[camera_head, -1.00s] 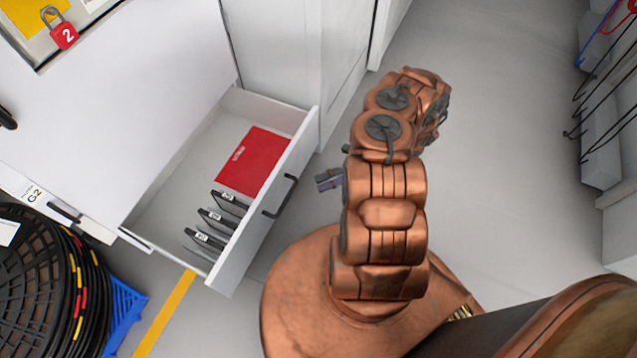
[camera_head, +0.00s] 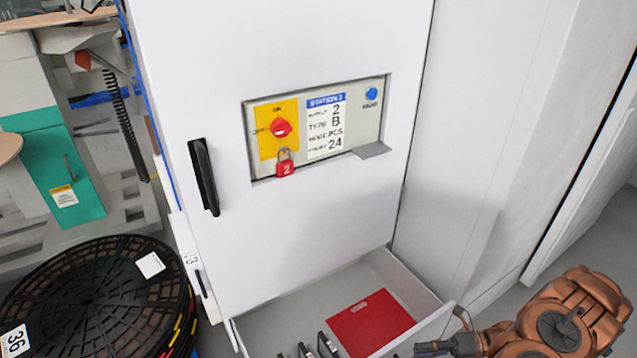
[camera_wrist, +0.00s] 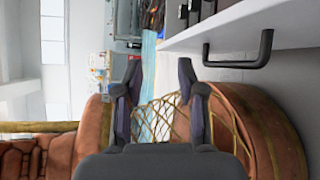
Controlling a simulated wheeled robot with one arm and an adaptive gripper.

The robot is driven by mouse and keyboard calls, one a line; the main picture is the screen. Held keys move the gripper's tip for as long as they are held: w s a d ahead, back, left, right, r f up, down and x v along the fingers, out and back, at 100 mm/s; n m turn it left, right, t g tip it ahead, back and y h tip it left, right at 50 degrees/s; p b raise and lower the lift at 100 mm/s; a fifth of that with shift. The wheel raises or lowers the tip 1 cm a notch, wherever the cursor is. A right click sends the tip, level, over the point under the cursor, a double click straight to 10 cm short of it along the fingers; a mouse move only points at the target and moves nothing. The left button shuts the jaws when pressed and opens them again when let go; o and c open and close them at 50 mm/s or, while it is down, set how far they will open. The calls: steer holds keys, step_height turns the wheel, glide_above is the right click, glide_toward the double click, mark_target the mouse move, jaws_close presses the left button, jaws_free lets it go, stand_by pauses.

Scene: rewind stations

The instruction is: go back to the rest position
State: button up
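My gripper (camera_wrist: 163,105) shows in the wrist view with its two dark fingers apart and nothing between them. It is beside the open drawer's front; the drawer handle (camera_wrist: 238,52) is at the upper right of that view. In the head view my copper arm shows at the lower right, and the gripper end is cut off or hidden near the bottom edge. The drawer (camera_head: 408,277) stands open below the white cabinet (camera_head: 300,50) and holds a red folder (camera_head: 371,322) and several dark labelled items (camera_head: 327,345).
The cabinet panel (camera_head: 366,128) has a red rotary switch (camera_head: 281,128) with a red padlock (camera_head: 286,168) marked 2 hanging below it. Black reels (camera_head: 90,300) stand at the lower left. A teal cabinet (camera_head: 65,175) is behind them. Grey floor (camera_head: 610,235) shows at the right.

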steer(key=s+a+r+n+g+h+p, duration=0.2)
steer(key=a+r+n+p, duration=0.3)
steer(key=r, duration=0.7)
steer(key=s+a+r+n+g+h+p, duration=0.1)
steer(key=a+r+n+g+h+p, duration=0.15)
steer(key=r+n, duration=0.65)
steer(key=s+a+r+n+g+h+p, duration=0.25)
steer(key=a+r+n+p, duration=0.2)
steer(key=r, duration=0.95)
steer(key=s+d+r+n+t+h+p, duration=0.1)
steer(key=s+r+n+h+p, duration=0.3)
steer(key=r, duration=0.7)
steer(key=s+d+r+n+t+h+p, duration=0.2)
steer(key=s+r+n+h+p, duration=0.3)
steer(key=s+r+n+p, duration=0.4)
steer(key=s+r+n+t, duration=0.1)
steer(key=s+r+n, duration=0.1)
steer(key=s, duration=0.1)
steer(key=shift+s+r+p, duration=0.25)
steer(key=shift+s+p, duration=0.05)
steer(key=shift+s, duration=0.05)
steer(key=shift+a, duration=0.1)
